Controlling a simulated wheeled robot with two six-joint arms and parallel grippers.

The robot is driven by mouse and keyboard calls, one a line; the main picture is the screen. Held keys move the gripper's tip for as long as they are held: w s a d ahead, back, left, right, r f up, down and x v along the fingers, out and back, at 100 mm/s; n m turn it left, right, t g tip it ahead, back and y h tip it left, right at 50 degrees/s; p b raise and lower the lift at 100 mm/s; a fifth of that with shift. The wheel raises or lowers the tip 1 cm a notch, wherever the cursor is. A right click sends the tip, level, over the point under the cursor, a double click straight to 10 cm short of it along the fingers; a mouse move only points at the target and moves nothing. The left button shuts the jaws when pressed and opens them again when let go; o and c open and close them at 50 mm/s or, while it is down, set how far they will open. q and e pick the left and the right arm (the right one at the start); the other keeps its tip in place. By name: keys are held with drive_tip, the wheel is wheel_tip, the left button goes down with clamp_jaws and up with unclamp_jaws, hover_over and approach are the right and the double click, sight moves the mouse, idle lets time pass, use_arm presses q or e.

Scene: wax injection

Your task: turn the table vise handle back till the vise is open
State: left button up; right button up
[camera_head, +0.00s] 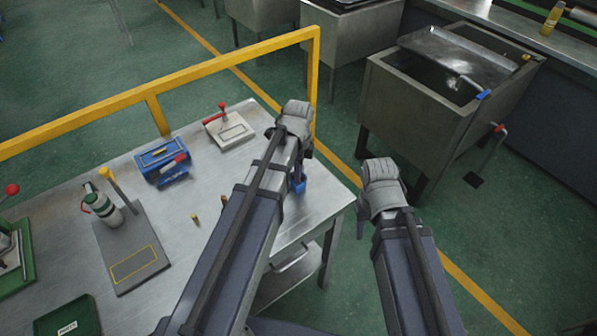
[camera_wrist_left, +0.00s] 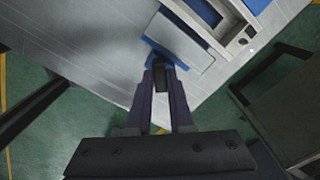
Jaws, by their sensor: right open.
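The table vise is mostly hidden behind my left arm in the head view, with a blue part (camera_head: 299,187) showing at the table's right edge. In the left wrist view the vise (camera_wrist_left: 183,40) shows its grey top and blue body. My left gripper (camera_head: 295,125) is over that edge, pointing down. In the left wrist view its fingers (camera_wrist_left: 160,68) are close together on both sides of a dark bar, the vise handle (camera_wrist_left: 160,78), just at the blue end of the vise. My right gripper (camera_head: 382,188) is open and empty, off the table's right side.
A yellow rail (camera_head: 230,55) runs behind. A metal sink (camera_head: 420,110) stands right.

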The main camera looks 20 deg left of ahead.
use_arm(q)
clamp_jaws()
drive_tip(key=shift+n, duration=0.3)
drive_tip(key=n, duration=0.4)
drive_tip(key=shift+n, duration=2.5)
drive_tip(key=o, duration=0.5)
unclamp_jaws()
drive_tip(key=shift+o, duration=0.2)
drive_tip(key=shift+w, duration=0.1)
